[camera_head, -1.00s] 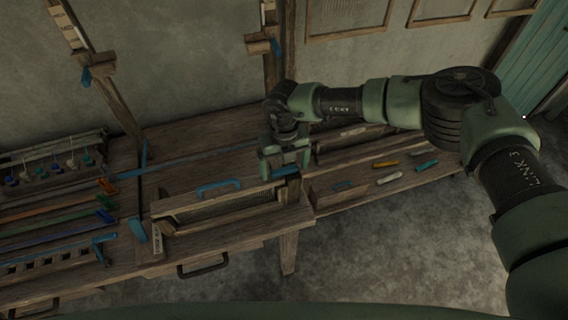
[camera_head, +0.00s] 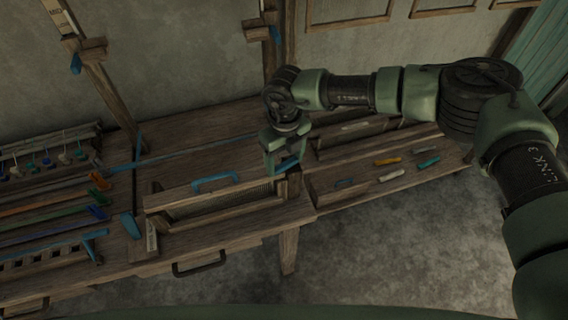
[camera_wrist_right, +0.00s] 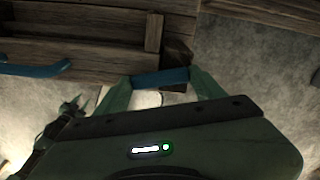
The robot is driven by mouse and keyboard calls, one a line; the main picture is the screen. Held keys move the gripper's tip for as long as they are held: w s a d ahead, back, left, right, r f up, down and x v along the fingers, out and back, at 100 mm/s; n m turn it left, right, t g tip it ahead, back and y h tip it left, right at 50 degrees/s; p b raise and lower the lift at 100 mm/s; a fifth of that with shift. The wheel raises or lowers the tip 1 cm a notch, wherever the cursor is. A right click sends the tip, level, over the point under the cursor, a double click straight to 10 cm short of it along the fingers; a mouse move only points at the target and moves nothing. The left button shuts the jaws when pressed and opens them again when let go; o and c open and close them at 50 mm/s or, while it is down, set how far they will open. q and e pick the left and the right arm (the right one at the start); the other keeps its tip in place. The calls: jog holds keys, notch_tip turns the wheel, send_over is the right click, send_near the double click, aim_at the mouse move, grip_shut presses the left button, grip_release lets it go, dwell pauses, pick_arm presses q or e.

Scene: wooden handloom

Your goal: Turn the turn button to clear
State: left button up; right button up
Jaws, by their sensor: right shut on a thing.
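A blue turn button (camera_head: 287,166) sits at the right end of the wooden frame with the reed (camera_head: 215,202). My right gripper (camera_head: 285,165) reaches down over it and is shut on it. In the right wrist view the button is a short blue bar (camera_wrist_right: 162,77) held between the two green fingers, beside a dark wooden block (camera_wrist_right: 176,52). Part of the button is hidden by the fingers in the head view. A second blue piece (camera_head: 131,226) stands tilted at the frame's left end. My left gripper is not in view.
A blue handle (camera_head: 214,183) stands on the frame's top rail. Several colored sticks (camera_head: 388,161) lie on the right shelf. Wooden posts (camera_head: 98,75) rise at the back. Tools and hanging bobbins (camera_head: 48,161) fill the left side. The floor in front is clear.

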jog(key=n+b, duration=0.3)
jog(key=b, duration=0.1)
jog(key=d+n+b, duration=0.1)
jog(key=n+b, duration=0.3)
jog(key=b, duration=0.1)
jog(key=n+b, duration=0.3)
jog(key=b, duration=0.1)
jog(key=shift+s+d+f+n, duration=0.2)
jog(key=shift+s+d+n, duration=0.2)
jog(key=shift+d+r+n+b, duration=0.15)
jog(key=shift+d+n+b, duration=0.05)
jog(key=shift+n+b, duration=0.65)
jog(key=shift+d+r+n+b, duration=0.1)
jog(key=shift+d+n+b, duration=0.05)
jog(key=shift+n+b, duration=0.7)
jog(key=shift+r+n, duration=0.1)
jog(key=shift+n, duration=0.2)
jog(key=o, duration=1.4)
jog(key=shift+c, duration=0.2)
notch_tip(320, 180, up, 8)
jog(key=shift+b, duration=0.4)
